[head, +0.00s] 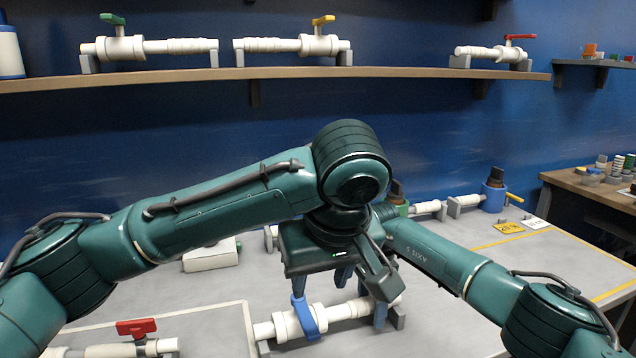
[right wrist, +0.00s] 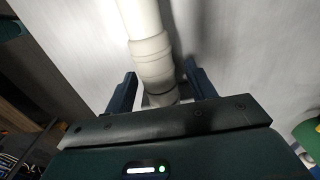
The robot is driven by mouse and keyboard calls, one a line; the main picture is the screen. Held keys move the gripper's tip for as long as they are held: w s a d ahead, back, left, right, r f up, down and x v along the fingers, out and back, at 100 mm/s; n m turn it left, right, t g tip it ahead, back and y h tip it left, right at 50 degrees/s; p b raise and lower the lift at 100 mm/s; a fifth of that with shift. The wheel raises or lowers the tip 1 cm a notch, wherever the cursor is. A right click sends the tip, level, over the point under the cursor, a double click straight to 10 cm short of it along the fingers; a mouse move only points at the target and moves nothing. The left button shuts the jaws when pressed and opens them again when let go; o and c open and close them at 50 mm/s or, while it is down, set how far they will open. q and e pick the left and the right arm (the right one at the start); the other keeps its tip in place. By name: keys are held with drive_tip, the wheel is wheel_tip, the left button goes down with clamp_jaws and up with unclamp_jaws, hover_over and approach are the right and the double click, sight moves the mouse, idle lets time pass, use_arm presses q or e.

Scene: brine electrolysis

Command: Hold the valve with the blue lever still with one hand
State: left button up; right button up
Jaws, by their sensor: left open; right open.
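The valve with the blue lever (head: 305,316) is a white pipe piece lying on grey supports on the bench, its blue lever hanging over the near side. My left gripper (head: 321,284) is open just above the valve's middle, close to the lever; whether it touches cannot be told. My right gripper (head: 373,302) is open at the valve's right end, partly hidden behind my left arm. In the right wrist view a white pipe (right wrist: 150,52) passes between the two spread fingers, with a gap visible beside the right finger.
A red-levered valve (head: 137,328) lies at the front left. A white box (head: 211,256) stands behind. Valves with green (head: 120,46), yellow (head: 319,44) and red (head: 500,53) levers sit on the shelf (head: 400,72).

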wheel_tip(320, 180, up, 12)
idle(0.4)
